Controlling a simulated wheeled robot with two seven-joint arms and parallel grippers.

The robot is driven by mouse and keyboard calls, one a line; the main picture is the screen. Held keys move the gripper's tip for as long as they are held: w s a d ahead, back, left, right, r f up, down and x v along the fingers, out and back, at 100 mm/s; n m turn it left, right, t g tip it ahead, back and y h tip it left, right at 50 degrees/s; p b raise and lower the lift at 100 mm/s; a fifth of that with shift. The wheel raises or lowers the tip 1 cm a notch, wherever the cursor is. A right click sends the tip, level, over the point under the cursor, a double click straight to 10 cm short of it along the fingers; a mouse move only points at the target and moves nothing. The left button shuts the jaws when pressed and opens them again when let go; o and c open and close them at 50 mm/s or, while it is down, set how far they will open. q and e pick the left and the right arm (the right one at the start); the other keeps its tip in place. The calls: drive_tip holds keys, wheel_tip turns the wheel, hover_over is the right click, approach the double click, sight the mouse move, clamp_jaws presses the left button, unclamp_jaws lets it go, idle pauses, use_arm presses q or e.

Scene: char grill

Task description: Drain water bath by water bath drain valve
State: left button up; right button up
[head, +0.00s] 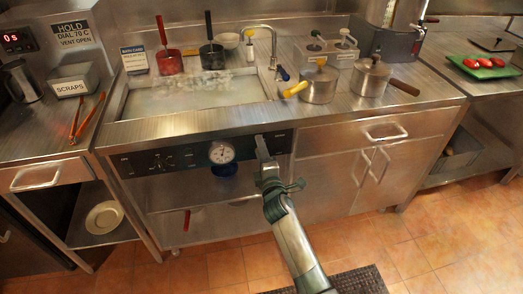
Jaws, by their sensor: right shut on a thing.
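The water bath (141,109) is a steel basin set in the counter, with water in it and a pale, bubbly patch towards the back. My right gripper (262,147) reaches up to the right end of the dark front panel (182,157) below the bath. It is shut on a small part there, apparently the water bath drain valve, which the fingers mostly hide. I cannot tell which way its handle is turned. My left gripper is out of view.
A round dial gauge (222,152) sits on the panel, left of my gripper. Pots (319,86) stand on the counter right of the bath. A drawer handle (385,134) juts out at right. The floor in front is open.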

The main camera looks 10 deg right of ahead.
drive_tip(key=o, duration=1.2)
drive_tip(key=shift+a, duration=0.1)
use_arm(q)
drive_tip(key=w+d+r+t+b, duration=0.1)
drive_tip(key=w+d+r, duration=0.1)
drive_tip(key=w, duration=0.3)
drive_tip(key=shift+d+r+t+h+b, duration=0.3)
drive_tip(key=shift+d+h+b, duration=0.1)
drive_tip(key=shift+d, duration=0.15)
use_arm(e)
drive_tip(key=s, duration=1.7)
drive_tip(key=shift+s+d, duration=0.2)
drive_tip(key=shift+d, duration=0.1)
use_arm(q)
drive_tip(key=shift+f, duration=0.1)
